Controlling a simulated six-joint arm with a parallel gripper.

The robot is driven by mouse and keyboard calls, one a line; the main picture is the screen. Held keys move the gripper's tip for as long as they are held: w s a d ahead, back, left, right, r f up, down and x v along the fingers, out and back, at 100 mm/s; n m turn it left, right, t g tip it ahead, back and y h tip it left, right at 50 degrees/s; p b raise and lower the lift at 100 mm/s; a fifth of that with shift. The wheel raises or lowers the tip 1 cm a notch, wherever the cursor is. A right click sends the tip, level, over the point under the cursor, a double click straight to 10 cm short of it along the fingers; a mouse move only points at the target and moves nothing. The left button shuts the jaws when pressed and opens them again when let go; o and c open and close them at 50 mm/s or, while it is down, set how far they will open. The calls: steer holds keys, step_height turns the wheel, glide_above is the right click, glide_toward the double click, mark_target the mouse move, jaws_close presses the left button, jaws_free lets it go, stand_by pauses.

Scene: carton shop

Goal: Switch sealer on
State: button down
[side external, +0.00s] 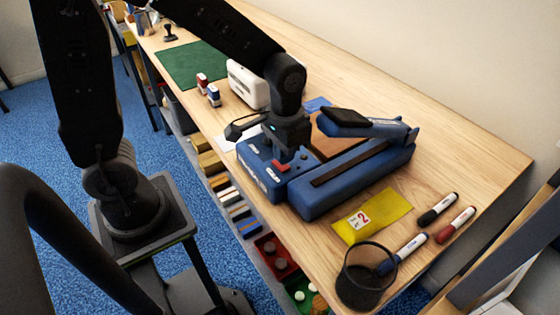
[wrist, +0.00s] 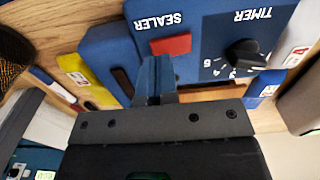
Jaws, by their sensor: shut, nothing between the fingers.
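The sealer (side external: 355,180) is a blue machine with a long arm, standing on the wooden bench. Its control box (wrist: 215,45) carries a red switch (wrist: 170,45) under the word SEALER and a black timer knob (wrist: 245,54). The red switch (side external: 283,167) also shows in the side view, just below my fingertips. My gripper (side external: 281,156) points down over the control box, shut and empty. In the wrist view its closed fingertips (wrist: 155,62) lie right beside the switch's lower edge. I cannot tell whether they touch it or which way the switch is set.
A yellow card (side external: 373,215) marked 2, several markers (side external: 438,209) and a black mesh cup (side external: 368,272) lie at the near end. A white device (side external: 247,84), two stamps (side external: 208,90) and a green mat (side external: 192,64) are farther back.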

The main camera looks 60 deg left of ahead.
mark_target(285, 167)
steer(key=shift+f, duration=1.1)
stand_by(0.4)
steer(key=shift+r, duration=3.55)
steer(key=shift+s+a+r, duration=0.1)
steer(key=shift+s+r, duration=0.05)
steer(key=shift+r, duration=0.15)
steer(key=s+a+r+t, duration=0.3)
steer(key=s+r+t, duration=0.2)
steer(key=s, duration=0.5)
step_height(285, 167, up, 2)
steer(key=shift+a+r+t, duration=0.2)
steer(key=shift+r+t, duration=0.05)
steer(key=shift+t, duration=0.05)
